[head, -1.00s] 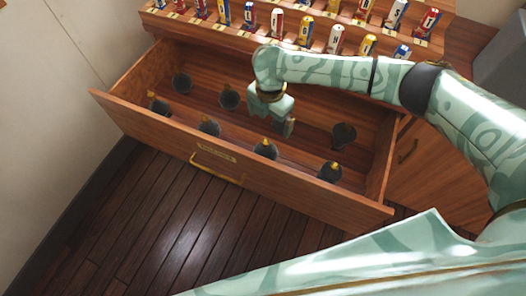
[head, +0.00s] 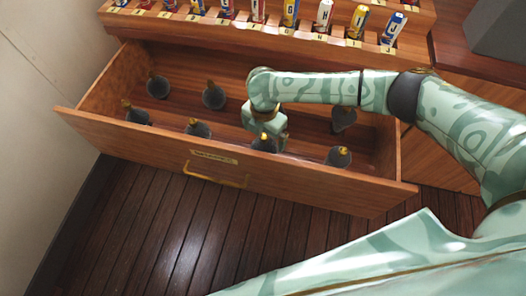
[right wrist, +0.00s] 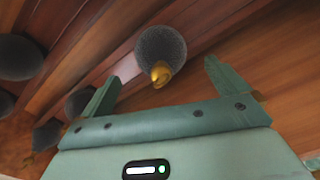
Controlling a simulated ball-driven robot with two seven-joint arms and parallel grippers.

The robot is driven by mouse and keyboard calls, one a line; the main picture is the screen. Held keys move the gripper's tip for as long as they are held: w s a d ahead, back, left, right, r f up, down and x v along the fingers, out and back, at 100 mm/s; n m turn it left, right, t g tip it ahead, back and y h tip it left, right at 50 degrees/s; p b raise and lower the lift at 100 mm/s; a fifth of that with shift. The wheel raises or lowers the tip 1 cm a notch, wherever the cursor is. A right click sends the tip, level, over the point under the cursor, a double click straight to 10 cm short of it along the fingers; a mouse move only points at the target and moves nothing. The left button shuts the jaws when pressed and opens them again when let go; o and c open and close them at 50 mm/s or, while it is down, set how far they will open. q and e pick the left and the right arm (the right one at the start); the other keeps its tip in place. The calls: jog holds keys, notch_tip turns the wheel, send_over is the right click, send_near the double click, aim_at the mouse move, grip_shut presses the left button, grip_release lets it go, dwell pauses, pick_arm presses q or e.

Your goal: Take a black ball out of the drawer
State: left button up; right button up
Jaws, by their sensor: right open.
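The drawer (head: 290,182) is pulled out and holds several black balls with small gold tops. Some stand along its front wall, such as the far-left one (head: 135,115), one left of middle (head: 197,129) and the far-right one (head: 338,157). Others lie farther back (head: 213,96). My right gripper (head: 270,138) is open and empty inside the drawer, just behind a front ball (head: 263,144). In the right wrist view a ball (right wrist: 161,46) with its gold top lies ahead, between the lines of the open fingers (right wrist: 160,82). My left gripper is out of view.
A wooden rack (head: 270,35) with several colored, lettered cylinders stands above the back of the drawer. A wall (head: 40,100) is at the left. A grey box (head: 497,35) sits at the upper right. The dark plank floor (head: 150,225) in front is clear.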

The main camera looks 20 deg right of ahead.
aim_at(265, 143)
notch_tip(265, 143, down, 5)
jog(key=b, duration=0.3)
jog(key=shift+d+f, duration=0.1)
jog(key=shift+f, duration=0.1)
jog(key=shift+r, duration=0.15)
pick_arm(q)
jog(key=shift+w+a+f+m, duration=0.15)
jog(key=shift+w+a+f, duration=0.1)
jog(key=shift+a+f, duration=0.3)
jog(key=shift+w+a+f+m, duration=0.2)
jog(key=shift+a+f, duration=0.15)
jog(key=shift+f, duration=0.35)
pick_arm(e)
jog(key=c, duration=1.4)
jog(key=shift+r, duration=0.1)
jog(key=shift+c, duration=0.2)
